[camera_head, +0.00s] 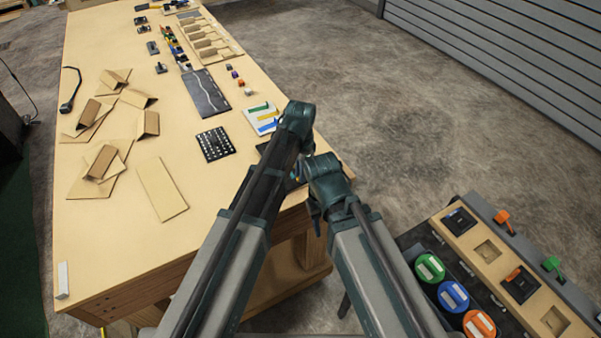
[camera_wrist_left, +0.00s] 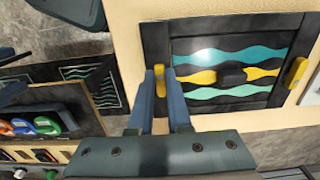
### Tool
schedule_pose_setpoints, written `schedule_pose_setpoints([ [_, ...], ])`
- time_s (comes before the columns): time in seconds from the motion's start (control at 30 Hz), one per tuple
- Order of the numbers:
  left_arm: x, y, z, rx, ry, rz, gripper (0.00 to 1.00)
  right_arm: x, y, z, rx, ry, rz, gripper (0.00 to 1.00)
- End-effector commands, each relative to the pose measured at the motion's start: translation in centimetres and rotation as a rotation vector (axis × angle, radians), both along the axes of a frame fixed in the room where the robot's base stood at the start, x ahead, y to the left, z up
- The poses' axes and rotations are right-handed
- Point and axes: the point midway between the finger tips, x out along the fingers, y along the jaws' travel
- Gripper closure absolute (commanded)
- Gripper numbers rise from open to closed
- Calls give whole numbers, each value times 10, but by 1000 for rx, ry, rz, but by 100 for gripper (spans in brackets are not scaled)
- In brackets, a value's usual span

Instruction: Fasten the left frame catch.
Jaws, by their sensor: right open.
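A dark square frame (camera_wrist_left: 222,113) lies on the tabletop in the left wrist view. It surrounds a panel with wavy teal and yellow bands and a dark block (camera_wrist_left: 232,75) at its middle. A yellow catch (camera_wrist_left: 160,80) sits at the frame's left edge; another yellow catch (camera_wrist_left: 298,72) sits at its right edge. My left gripper (camera_wrist_left: 160,72) has its two fingers on either side of the left catch; whether they press on it is unclear. In the head view my arms hide most of the frame. My right gripper (camera_head: 317,215) is open beside the table edge.
The wooden table (camera_head: 110,235) holds folded cardboard pieces (camera_head: 105,160), a dark dotted board (camera_head: 215,144) and a white tray with coloured strips (camera_head: 262,117). A console with coloured round parts (camera_head: 453,296) stands at the lower right. The table's front left is mostly clear.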

Motion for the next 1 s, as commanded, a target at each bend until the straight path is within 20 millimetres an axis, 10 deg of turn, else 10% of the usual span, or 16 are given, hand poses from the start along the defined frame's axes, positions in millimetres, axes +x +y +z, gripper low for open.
schedule_pose_setpoints([
  [0.53, 0, 0, 0, 0, 0, 58, 100, 0, 0, 0, 0, 0, 0, 54],
  [1.0, 0, 0, 0, 0, 0, 449, 100, 0, 0, 0, 0, 0, 0, 54],
])
